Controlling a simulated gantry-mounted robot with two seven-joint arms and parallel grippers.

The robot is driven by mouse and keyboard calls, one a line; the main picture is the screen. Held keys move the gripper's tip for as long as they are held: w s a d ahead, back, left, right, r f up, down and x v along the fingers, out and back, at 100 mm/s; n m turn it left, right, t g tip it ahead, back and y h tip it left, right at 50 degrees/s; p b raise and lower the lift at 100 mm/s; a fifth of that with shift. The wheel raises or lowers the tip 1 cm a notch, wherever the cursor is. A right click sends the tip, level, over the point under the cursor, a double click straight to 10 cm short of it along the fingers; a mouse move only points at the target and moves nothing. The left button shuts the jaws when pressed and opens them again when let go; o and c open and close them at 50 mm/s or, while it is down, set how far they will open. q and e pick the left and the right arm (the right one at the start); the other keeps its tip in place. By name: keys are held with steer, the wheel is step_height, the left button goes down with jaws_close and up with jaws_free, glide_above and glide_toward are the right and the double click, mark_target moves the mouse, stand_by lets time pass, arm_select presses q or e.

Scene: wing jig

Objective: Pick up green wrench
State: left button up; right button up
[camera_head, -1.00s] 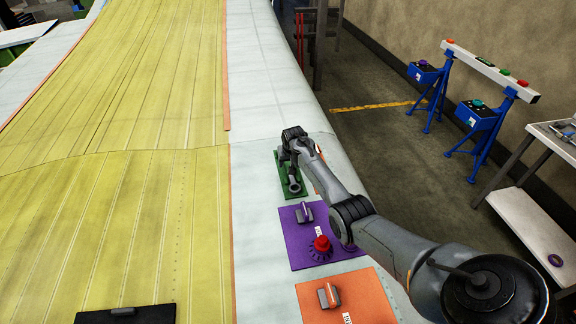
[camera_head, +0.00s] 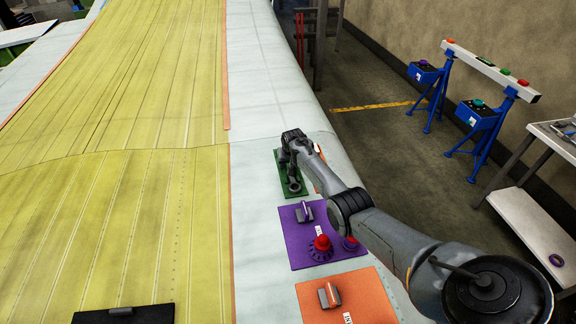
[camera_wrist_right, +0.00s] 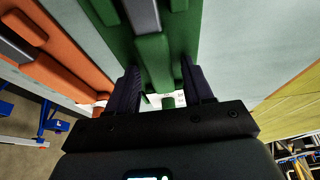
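A green board (camera_head: 281,162) lies on the pale wing surface, partly covered by my right arm. My right gripper (camera_head: 293,188) is low over it, pointing down. In the right wrist view, the gripper (camera_wrist_right: 159,72) has its two dark fingers apart, one on each side of a raised green piece (camera_wrist_right: 153,48). This piece may be part of the green wrench; its full outline is hidden, and I cannot tell whether the fingers touch it. A grey bar (camera_wrist_right: 141,14) sits beyond it on the board. My left gripper is not in view.
A purple board (camera_head: 296,239) with a red knob (camera_head: 322,243) and an orange board (camera_head: 372,296) lie nearer on the wing edge. A black board (camera_head: 150,315) lies at the bottom left. Blue stands (camera_head: 484,150) and a white-topped table (camera_head: 548,130) stand right, across the floor.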

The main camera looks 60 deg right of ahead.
jaws_close()
steer(key=shift+r, duration=0.1)
steer(key=shift+r, duration=0.1)
